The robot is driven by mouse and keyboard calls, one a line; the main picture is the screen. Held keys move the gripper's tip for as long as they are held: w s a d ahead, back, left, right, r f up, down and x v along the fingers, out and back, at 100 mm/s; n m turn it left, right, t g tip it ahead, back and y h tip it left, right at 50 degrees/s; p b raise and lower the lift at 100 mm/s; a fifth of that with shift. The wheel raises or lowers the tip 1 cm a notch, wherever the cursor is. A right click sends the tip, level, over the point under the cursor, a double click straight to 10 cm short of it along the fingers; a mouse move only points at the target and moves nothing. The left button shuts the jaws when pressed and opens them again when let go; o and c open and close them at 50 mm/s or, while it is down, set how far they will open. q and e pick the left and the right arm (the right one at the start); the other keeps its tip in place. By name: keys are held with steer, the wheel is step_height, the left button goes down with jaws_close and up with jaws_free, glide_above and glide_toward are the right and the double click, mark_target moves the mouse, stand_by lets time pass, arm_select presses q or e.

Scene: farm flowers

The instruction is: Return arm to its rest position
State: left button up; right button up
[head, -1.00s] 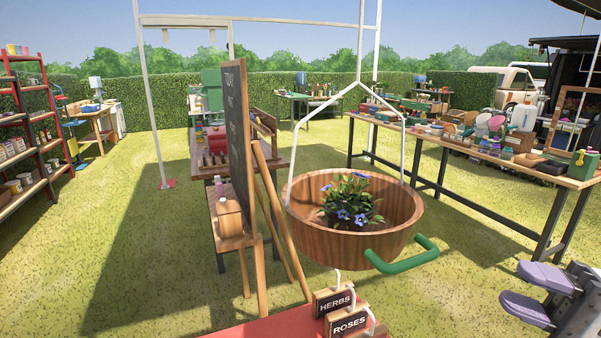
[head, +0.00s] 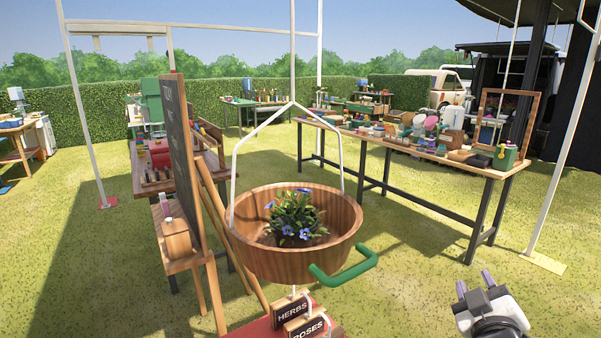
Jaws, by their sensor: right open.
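My right gripper (head: 474,285) is at the lower right in the head view. Its purple fingertips are apart and nothing shows between them. It is over the grass, to the right of the hanging wooden basket (head: 282,262) and clear of it. The basket holds a plant with blue flowers (head: 296,216) and has a green handle (head: 343,270) on its right front. My left gripper does not show.
A long table (head: 416,150) laden with goods stands behind on the right. A chalkboard (head: 184,150) on a wooden frame stands left of the basket. Grass between my gripper and the long table is clear.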

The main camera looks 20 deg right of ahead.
steer(key=s+a+f+n+g+y+p, duration=0.1)
steer(key=s+a+f+g+y+p, duration=0.25)
steer(key=a+f, duration=0.45)
steer(key=s+a+f+g+y+p, duration=0.3)
steer(key=s+a+f+y+p, duration=0.15)
steer(key=a+f, duration=0.4)
steer(key=s+a+f+g+y+p, duration=0.2)
steer(key=s+a+f+p, duration=0.15)
steer(key=s, duration=0.45)
steer(key=s+a+f+g+y+p, duration=0.1)
steer(key=s+a+f+g+p, duration=0.2)
steer(key=s, duration=0.5)
arm_select(q)
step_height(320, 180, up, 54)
steer(key=p, duration=3.8)
arm_select(e)
step_height(320, 180, up, 39)
steer(key=a, duration=0.1)
steer(key=shift+s+f, duration=0.2)
